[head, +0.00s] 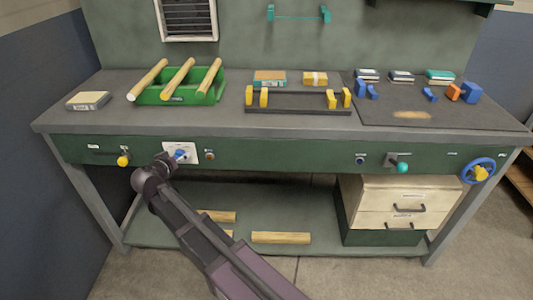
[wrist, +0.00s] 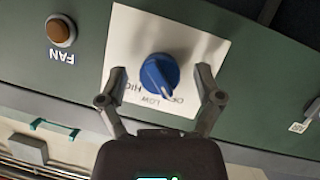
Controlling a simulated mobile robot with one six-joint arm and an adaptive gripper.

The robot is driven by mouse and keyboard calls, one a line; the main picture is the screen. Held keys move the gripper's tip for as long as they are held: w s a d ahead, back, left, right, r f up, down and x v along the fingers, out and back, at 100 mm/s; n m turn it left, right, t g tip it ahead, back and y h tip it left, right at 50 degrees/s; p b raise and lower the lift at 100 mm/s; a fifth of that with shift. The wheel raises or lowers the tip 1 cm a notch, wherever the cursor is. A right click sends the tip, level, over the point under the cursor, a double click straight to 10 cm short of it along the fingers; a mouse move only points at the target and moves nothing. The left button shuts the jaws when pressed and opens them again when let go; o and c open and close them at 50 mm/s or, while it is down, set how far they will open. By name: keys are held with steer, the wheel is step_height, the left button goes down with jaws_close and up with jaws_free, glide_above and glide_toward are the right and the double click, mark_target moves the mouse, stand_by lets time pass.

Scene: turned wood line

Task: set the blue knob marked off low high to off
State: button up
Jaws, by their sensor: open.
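The blue knob (wrist: 158,72) sits on a white plate (wrist: 190,44) in the wrist view, with OFF, LOW and HIGH printed along its lower side as pictured. The knob's ridge points down and slightly right, between LOW and OFF; I cannot tell exactly which mark it meets. My gripper (wrist: 160,76) is open, one finger on each side of the knob, with a visible gap on both sides. In the head view the knob (head: 181,155) is partly hidden beside my gripper (head: 172,159), which is at the bench's front panel.
A brown FAN button (wrist: 61,31) is beside the plate. On the panel are a yellow knob (head: 123,161), a teal-ended lever (head: 402,167) and a blue handwheel (head: 478,171). A green rack with wooden rods (head: 180,97) stands on the bench above.

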steer(key=m+y, duration=0.2)
steer(key=m, duration=0.1)
steer(key=shift+d+m+y, duration=0.15)
steer(key=shift+m+y, duration=0.15)
steer(key=shift+y, duration=0.1)
steer(key=p+v, duration=0.6)
steer(key=v, duration=0.8)
steer(key=w+d+r+g+h+p, duration=0.1)
steer(key=d+g+p, duration=0.3)
steer(key=d, duration=1)
steer(key=w+d+r+g+h+p, duration=0.1)
steer(key=d+g+p, duration=0.3)
steer(key=d, duration=1)
steer(key=shift+w+d+r+h+p, duration=0.15)
steer(key=shift+w+d+h+p, duration=0.25)
steer(key=shift+w+h+p, duration=0.7)
steer(key=shift+s+y+p, duration=0.3)
steer(key=shift+s+y, duration=0.05)
steer(key=shift+y, duration=0.05)
